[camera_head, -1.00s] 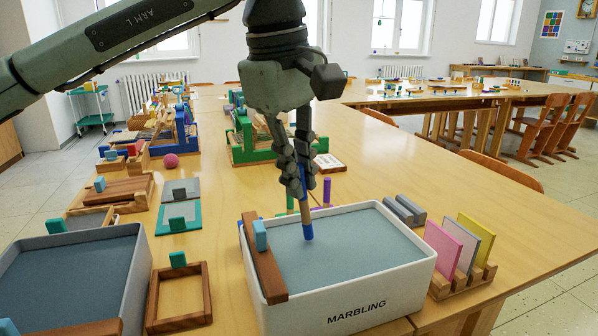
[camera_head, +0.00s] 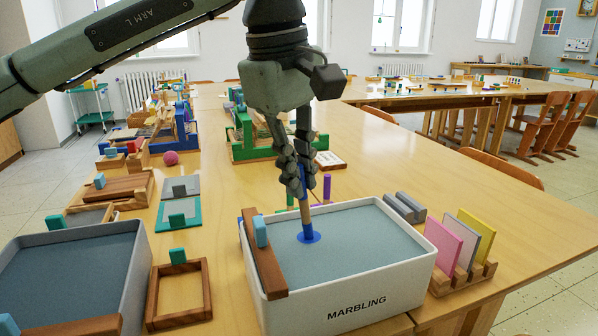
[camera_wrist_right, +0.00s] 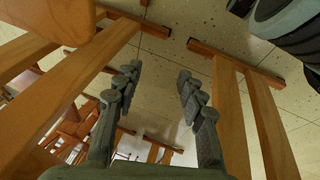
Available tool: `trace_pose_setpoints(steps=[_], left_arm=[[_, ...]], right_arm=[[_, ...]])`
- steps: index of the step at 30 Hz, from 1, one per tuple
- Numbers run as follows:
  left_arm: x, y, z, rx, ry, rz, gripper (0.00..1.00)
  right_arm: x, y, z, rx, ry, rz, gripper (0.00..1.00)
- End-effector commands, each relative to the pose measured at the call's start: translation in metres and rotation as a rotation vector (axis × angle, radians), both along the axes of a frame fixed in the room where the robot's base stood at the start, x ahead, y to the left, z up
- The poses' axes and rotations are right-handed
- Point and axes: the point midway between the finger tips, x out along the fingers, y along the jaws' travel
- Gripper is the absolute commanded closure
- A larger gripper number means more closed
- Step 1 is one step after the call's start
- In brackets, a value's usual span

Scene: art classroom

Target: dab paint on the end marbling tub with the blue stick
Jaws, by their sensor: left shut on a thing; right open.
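The white marbling tub (camera_head: 345,306) stands at the table's near end, filled with grey-blue liquid. My left gripper (camera_head: 305,194) is above the tub, shut on the blue stick (camera_head: 306,219). The stick points down, nearly upright, and its blue tip meets the liquid left of the tub's middle. A round blue paint spot (camera_head: 314,238) surrounds the tip on the surface. My right gripper (camera_wrist_right: 160,82) shows only in the right wrist view, open and empty, with wooden legs and floor beyond it.
A wooden bar with a blue block (camera_head: 262,262) lies across the tub's left side. A second tub (camera_head: 140,262) and a wooden frame (camera_head: 207,290) are to the left. A rack with coloured cards (camera_head: 462,277) and grey rollers (camera_head: 405,208) stand to the right.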

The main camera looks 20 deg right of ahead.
Motion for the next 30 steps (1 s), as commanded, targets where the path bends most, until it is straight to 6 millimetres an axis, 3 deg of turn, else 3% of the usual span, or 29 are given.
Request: trace_pose_setpoints(steps=[30], left_arm=[[0.000,0.000,0.047,-0.001,0.000,0.000,1.00]], right_arm=[[0.018,0.003,-0.080,0.042,0.044,0.009,0.60]])
